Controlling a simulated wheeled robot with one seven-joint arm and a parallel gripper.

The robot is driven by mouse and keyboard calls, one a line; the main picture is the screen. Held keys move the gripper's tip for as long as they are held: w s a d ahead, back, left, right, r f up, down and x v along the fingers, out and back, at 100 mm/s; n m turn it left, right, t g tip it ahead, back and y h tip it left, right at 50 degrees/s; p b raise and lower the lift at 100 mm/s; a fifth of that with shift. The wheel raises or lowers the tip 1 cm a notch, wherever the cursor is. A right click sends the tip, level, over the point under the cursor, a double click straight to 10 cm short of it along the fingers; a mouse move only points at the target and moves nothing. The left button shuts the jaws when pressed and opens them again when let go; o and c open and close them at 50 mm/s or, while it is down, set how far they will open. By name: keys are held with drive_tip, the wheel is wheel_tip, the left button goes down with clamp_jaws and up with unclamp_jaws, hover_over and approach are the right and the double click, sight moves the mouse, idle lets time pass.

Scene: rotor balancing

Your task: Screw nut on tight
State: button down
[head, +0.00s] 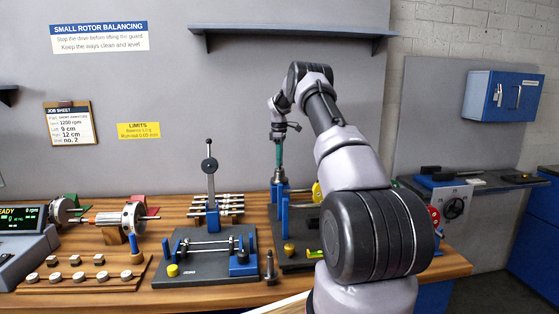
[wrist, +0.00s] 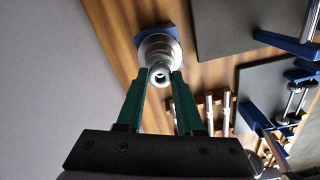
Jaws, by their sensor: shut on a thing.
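My gripper (head: 279,164) is at the back of the bench, pointing down over a silver post (head: 280,175) on a blue base. In the wrist view, the green fingertips of my gripper (wrist: 161,80) close on a small round silver piece, seemingly the nut (wrist: 159,74), with a dark hole in its face. The piece is in line with the wider silver post (wrist: 158,48), which stands on its blue base (wrist: 172,34). Threads are too small to see, so I cannot tell how far the nut is on.
A balancing stand on a dark plate (head: 190,272) is left of my arm. Behind it is a rack with several metal shafts (head: 226,200). A wooden block with several weights (head: 80,280) lies at the front left. A shelf (head: 290,31) overhangs the back wall.

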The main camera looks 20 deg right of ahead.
drive_tip(key=n, duration=0.5)
drive_tip(key=shift+n, duration=0.3)
drive_tip(key=n, duration=0.4)
drive_tip(key=shift+n, duration=0.3)
drive_tip(key=n, duration=0.4)
drive_tip(key=shift+n, duration=0.4)
drive_tip(key=n, duration=0.3)
drive_tip(key=shift+f, duration=0.45)
